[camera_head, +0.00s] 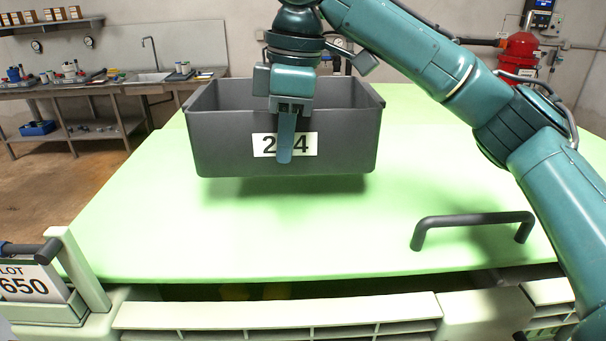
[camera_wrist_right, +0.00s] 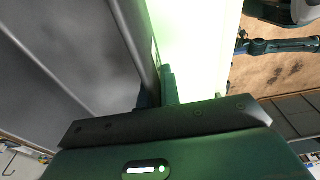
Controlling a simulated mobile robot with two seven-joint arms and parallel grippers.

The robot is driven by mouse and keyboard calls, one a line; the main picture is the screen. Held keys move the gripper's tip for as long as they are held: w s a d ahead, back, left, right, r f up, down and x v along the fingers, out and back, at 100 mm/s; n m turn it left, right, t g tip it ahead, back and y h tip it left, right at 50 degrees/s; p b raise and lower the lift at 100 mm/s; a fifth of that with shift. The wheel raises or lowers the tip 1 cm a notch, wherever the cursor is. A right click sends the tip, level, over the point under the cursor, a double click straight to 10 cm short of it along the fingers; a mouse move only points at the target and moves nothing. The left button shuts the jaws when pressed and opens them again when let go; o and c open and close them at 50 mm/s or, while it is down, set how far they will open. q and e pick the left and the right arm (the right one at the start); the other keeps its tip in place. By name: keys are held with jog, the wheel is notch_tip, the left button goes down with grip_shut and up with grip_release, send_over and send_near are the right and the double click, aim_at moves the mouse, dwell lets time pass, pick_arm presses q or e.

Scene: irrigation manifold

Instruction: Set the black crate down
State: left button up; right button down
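The black crate (camera_head: 220,150) is a dark grey open box with a white label on its front wall, partly covered. My right gripper (camera_head: 286,135) comes from above and is shut on the middle of the front wall. One finger shows outside, over the label. The crate hangs roughly level a little above the pale green surface (camera_head: 300,228), with a shadow beneath it. In the right wrist view the crate's wall (camera_wrist_right: 132,40) passes between the fingers (camera_wrist_right: 158,92), and its inside looks empty where visible. My left gripper is in neither view.
A black bar handle (camera_head: 472,218) stands up from the green surface at front right. A holder with a "LOT 650" card (camera_head: 25,285) is at front left. The green surface around the crate is otherwise clear. A workbench (camera_head: 100,88) stands far left.

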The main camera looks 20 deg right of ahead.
aim_at(287, 172)
jog(key=shift+w+f, duration=0.1)
jog(key=shift+f, duration=3.05)
jog(key=c, duration=1.6)
grip_release()
jog(key=shift+f, duration=0.1)
jog(key=r, duration=0.4)
jog(key=d+r, duration=0.1)
jog(key=r, duration=0.7)
jog(key=shift+s+d+r, duration=0.1)
jog(key=shift+s+d, duration=0.1)
jog(key=shift+s, duration=0.05)
